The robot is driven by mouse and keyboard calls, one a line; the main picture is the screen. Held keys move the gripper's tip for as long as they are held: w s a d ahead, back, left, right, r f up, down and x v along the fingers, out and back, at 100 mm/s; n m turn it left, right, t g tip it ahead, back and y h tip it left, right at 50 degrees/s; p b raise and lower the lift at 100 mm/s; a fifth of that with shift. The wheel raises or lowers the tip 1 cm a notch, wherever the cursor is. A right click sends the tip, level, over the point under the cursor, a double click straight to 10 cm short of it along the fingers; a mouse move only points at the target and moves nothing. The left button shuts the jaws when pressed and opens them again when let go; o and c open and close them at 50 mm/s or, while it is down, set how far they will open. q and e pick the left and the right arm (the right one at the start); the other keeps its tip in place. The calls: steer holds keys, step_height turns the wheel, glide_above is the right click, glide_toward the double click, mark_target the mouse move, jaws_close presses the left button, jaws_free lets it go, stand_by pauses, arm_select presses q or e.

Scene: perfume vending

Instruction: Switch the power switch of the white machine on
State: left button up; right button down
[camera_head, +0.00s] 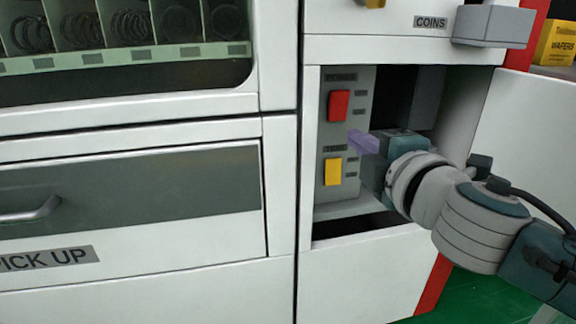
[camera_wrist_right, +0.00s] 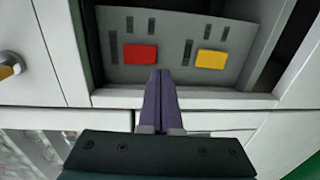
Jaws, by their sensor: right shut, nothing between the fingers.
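The white machine (camera_head: 280,190) has an open compartment with a grey switch panel (camera_head: 358,90) inside. A red rocker switch (camera_head: 338,105) sits at the top of the panel under a small label that seems to read POWER. A yellow switch (camera_head: 333,171) sits below it. In the right wrist view the red switch (camera_wrist_right: 140,53) is left of the yellow switch (camera_wrist_right: 210,59). My right gripper (camera_head: 352,141) is shut and empty, its purple fingertips close to the panel between the two switches. I cannot tell whether they touch it. My left gripper is out of view.
The compartment's open door (camera_head: 525,130) stands at the right, beside my right arm. A coin box (camera_head: 493,26) juts out above. The pick-up drawer (camera_head: 130,200) with a metal handle (camera_head: 30,210) is at the left. Green floor (camera_head: 480,298) shows at the lower right.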

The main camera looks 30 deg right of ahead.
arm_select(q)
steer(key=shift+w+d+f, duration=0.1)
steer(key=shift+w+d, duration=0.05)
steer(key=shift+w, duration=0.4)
arm_select(e)
steer(key=v, duration=0.7)
steer(key=shift+s+f, duration=0.4)
steer(key=shift+f, duration=0.25)
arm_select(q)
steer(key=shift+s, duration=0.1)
